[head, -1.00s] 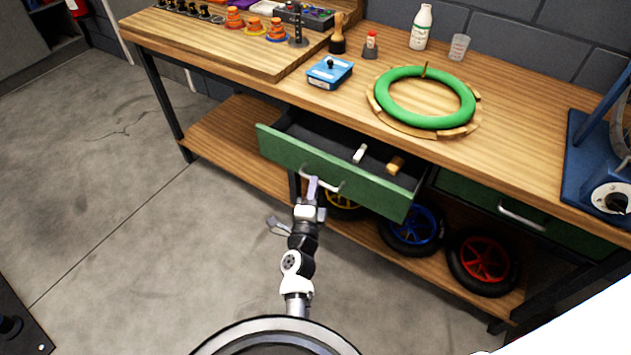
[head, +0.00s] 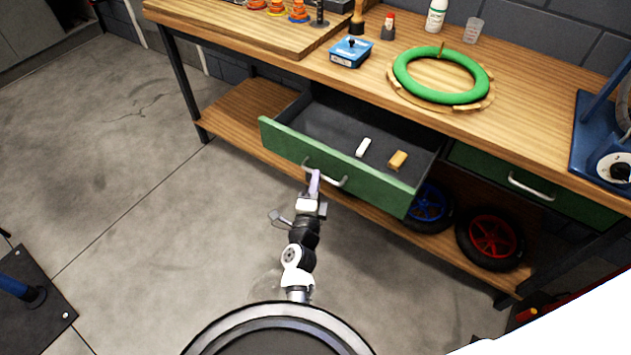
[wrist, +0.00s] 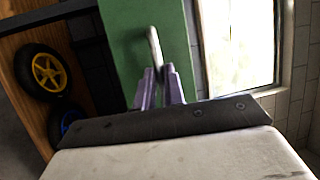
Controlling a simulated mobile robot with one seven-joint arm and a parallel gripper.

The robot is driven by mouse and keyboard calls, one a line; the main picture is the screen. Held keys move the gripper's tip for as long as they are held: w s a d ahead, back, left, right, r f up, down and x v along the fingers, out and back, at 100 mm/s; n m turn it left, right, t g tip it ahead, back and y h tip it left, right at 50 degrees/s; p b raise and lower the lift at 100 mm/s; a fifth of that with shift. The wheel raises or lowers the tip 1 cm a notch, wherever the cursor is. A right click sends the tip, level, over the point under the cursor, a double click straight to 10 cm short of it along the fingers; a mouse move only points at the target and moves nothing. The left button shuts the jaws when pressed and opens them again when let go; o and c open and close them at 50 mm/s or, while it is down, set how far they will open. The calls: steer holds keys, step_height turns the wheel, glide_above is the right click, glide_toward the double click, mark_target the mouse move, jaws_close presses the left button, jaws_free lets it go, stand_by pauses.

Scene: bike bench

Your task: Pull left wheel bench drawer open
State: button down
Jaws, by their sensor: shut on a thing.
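The left bench drawer (head: 350,174) has a green front and a dark inside, and it stands well out from under the wooden bench top. Its silver bar handle (head: 338,182) is on the front. My gripper (head: 314,180) is at the handle's left part, with its purple fingers shut on it. In the wrist view the fingers (wrist: 160,90) close around the pale handle (wrist: 154,50) in front of the green drawer front (wrist: 125,45). A white block (head: 363,147) and a tan block (head: 398,160) lie inside the drawer.
A second green drawer (head: 500,178) is shut at the right. Blue (head: 430,205) and red (head: 490,238) wheels stand on the lower shelf. A green tyre (head: 440,75) and a blue box (head: 351,51) sit on the bench top.

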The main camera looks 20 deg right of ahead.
stand_by(0.3)
steer(key=c, duration=1.5)
jaws_free()
steer(key=shift+s+f, duration=0.1)
